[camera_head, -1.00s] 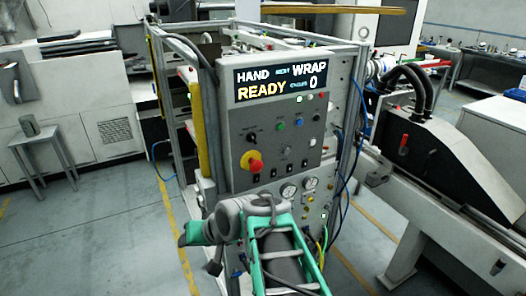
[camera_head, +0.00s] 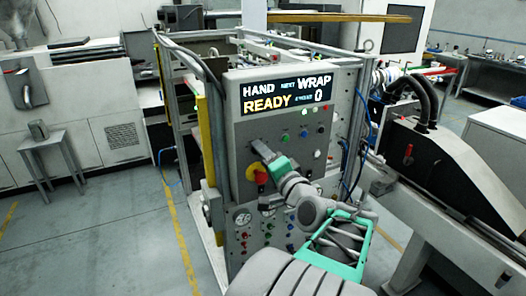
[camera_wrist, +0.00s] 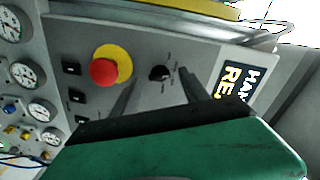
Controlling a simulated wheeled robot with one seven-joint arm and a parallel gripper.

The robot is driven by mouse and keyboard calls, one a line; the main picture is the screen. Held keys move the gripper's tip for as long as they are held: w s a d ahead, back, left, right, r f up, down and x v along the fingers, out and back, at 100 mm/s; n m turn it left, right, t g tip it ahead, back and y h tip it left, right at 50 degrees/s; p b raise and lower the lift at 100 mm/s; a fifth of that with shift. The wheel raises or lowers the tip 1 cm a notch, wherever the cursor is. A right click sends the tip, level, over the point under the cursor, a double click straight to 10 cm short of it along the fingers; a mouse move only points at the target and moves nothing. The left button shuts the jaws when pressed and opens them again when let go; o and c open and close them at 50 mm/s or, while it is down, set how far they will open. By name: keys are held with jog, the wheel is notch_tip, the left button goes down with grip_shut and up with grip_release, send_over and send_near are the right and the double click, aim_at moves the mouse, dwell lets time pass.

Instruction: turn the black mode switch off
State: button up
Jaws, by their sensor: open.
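The black mode switch (camera_wrist: 158,73) is a small round knob with printed marks around it on the grey control panel (camera_wrist: 205,52). In the wrist view it shows between my gripper's two fingers, near their tips. My gripper (camera_wrist: 161,82) is open and points at the panel; contact with the knob cannot be made out. In the head view my gripper (camera_head: 258,147) is at the panel's left part and hides the switch.
A red emergency stop button (camera_wrist: 103,72) on a yellow disc sits close beside the switch. Several small black switches (camera_wrist: 72,68) and a row of gauges (camera_wrist: 28,73) lie farther left in the wrist view. Coloured lamps and buttons (camera_head: 302,125) are right of my gripper in the head view.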

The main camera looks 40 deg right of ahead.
jog(key=shift+w+d, duration=0.1)
jog(key=shift+w, duration=0.25)
jog(key=shift+c, duration=0.3)
grip_shut()
